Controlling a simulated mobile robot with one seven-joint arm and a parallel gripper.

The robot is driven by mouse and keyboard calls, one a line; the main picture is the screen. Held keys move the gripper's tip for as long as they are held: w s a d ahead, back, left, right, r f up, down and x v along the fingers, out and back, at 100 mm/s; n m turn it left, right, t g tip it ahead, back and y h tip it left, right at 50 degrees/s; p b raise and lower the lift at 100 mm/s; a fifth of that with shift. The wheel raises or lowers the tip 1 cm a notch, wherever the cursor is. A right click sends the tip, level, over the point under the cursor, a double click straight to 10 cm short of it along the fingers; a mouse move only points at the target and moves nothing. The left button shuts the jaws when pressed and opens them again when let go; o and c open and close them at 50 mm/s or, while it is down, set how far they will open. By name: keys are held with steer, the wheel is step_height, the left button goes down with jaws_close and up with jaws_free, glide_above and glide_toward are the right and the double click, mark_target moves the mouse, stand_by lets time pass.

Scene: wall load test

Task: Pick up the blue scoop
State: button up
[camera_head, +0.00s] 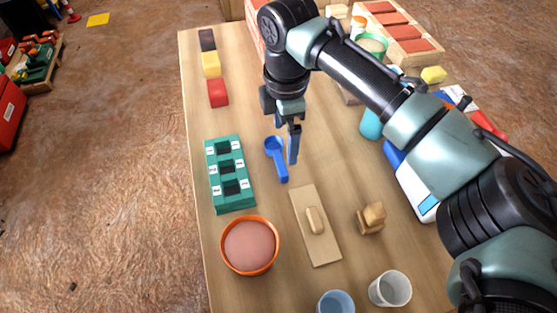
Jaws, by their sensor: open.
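The blue scoop (276,158) lies on the wooden table (236,122), its round bowl toward the back and its handle pointing toward the front. My gripper (291,150) hangs from the arm with its fingers pointing down, just right of the scoop's bowl. It is open and appears empty. The fingers look close together from this angle, and one partly hides the other. I cannot tell how high the fingertips are above the table or whether they touch the scoop.
A green slotted block (231,189) stands left of the scoop. An orange-rimmed bowl (250,246), a wooden float (315,224), a wooden block (371,218) and two cups (390,289) are in front. Red (218,93), yellow and dark blocks line the back left. Cluttered items fill the right.

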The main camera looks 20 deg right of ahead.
mark_target(280, 162)
steer(key=f+b, duration=0.1)
steer(key=f, duration=0.1)
steer(key=f+b, duration=0.1)
steer(key=f, duration=0.2)
steer(key=f+b, duration=0.1)
steer(key=f, duration=0.2)
steer(key=shift+a, duration=0.4)
steer(key=c, duration=0.9)
